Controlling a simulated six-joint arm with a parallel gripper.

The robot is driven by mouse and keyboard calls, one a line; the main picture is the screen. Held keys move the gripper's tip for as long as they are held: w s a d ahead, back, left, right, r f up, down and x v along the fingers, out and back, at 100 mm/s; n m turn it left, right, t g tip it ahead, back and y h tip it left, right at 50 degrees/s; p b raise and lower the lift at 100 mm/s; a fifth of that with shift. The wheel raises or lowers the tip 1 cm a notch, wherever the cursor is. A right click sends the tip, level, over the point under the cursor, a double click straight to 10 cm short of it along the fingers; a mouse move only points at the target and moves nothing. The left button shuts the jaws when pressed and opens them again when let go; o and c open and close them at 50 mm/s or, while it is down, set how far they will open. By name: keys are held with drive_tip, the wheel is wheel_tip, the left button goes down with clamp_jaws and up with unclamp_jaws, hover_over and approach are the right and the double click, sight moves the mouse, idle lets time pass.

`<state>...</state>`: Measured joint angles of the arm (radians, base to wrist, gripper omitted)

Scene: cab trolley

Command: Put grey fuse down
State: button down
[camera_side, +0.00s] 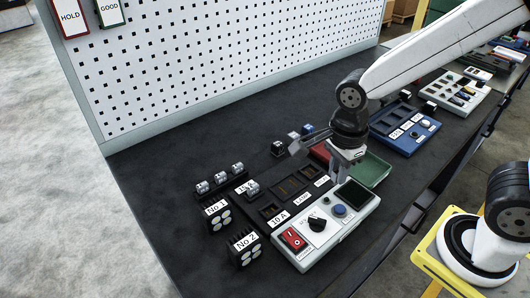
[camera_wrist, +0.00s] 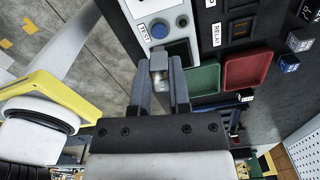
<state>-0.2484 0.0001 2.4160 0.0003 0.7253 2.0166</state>
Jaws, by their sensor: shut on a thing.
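My gripper (camera_side: 345,174) is shut on a small pale grey piece, taken as the grey fuse (camera_wrist: 158,75), which sits between the fingertips in the wrist view. In the side view the fuse is too small to tell from the fingers. The gripper (camera_wrist: 159,70) points down at the far end of the light grey test box (camera_side: 326,226), by its dark screen (camera_side: 355,194). The blue button (camera_side: 340,210) lies close by; it also shows just ahead of the fingers in the wrist view (camera_wrist: 159,29). I cannot tell whether the fuse touches the box.
A black tray (camera_side: 268,213) with labelled slots lies left of the box. Red (camera_wrist: 205,79) and green (camera_wrist: 247,70) bins lie near my gripper. A blue tray (camera_side: 385,122) stands farther back.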

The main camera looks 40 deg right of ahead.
drive_tip(key=w+d+m, duration=0.2)
drive_tip(key=d+m, duration=0.4)
drive_tip(key=d, duration=1.1)
drive_tip(key=shift+w+d+f+m, duration=0.3)
drive_tip(key=shift+w+f+m, duration=0.05)
drive_tip(key=shift+m, duration=0.05)
drive_tip(key=shift+w, duration=0.1)
drive_tip(key=shift+w+d+f, duration=0.55)
drive_tip(key=shift+w+f, duration=1)
drive_tip(key=shift+w, duration=0.6)
drive_tip(key=shift+w+d+f, duration=0.55)
drive_tip(key=shift+w+f, duration=1)
drive_tip(key=shift+w, duration=0.6)
drive_tip(key=shift+w+d+f, duration=0.55)
drive_tip(key=shift+w+f, duration=1)
drive_tip(key=shift+w, duration=0.6)
drive_tip(key=shift+f, duration=0.1)
